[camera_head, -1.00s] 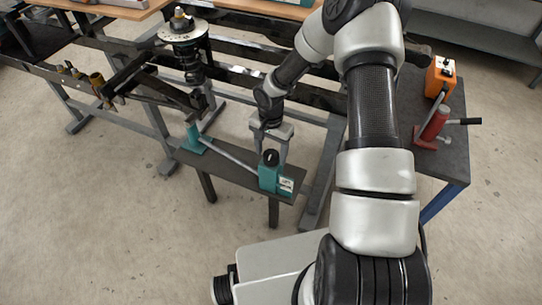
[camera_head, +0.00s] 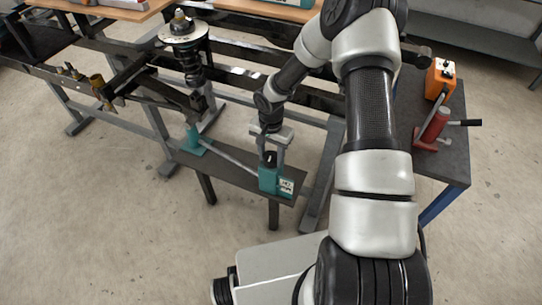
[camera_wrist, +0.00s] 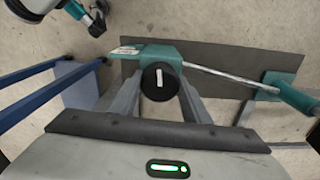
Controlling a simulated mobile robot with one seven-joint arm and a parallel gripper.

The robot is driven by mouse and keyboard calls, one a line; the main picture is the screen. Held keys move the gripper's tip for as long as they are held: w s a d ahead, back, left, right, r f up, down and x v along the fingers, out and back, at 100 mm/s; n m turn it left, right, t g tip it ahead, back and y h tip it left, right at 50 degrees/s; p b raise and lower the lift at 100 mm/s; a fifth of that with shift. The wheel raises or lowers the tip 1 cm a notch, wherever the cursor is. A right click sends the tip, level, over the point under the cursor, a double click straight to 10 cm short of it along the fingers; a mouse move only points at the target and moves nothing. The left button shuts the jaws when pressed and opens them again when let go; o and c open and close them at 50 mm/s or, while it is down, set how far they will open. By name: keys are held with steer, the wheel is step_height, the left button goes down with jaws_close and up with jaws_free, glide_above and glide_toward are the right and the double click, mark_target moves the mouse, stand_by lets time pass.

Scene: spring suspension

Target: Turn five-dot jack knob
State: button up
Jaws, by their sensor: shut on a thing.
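The jack knob (camera_wrist: 159,82) is round and black with a white bar mark, on top of a teal jack body (camera_wrist: 160,54). In the head view the teal body (camera_head: 272,182) stands at the right end of a low grey bench, with the black knob (camera_head: 270,158) on top. My gripper (camera_head: 271,157) comes down from above with a finger on each side of the knob. In the wrist view my gripper (camera_wrist: 158,92) is shut on the knob, and the bar mark points nearly straight up the picture. No dots on the jack can be made out.
A rod (camera_head: 232,160) runs left from the jack to a teal piece (camera_head: 194,143) under the suspension arm. A spring strut (camera_head: 187,55) stands behind. A side table at right holds a red jack (camera_head: 433,127) and an orange box (camera_head: 440,78).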

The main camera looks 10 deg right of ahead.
steer(key=n, duration=0.8)
steer(key=shift+n, duration=0.4)
steer(key=n, duration=0.4)
steer(key=shift+r+n+p, duration=0.1)
steer(key=shift+n+p, duration=0.2)
steer(key=shift+p, duration=0.1)
steer(key=n, duration=0.4)
steer(key=shift+n+p, duration=0.3)
steer(key=shift+p, duration=0.05)
steer(key=n+p, duration=0.1)
steer(key=n, duration=0.7)
steer(key=shift+p, duration=0.4)
steer(key=n+p, duration=0.1)
steer(key=n, duration=0.3)
steer(key=shift+n, duration=0.3)
steer(key=shift+n+p, duration=0.5)
steer(key=shift+n, duration=1.4)
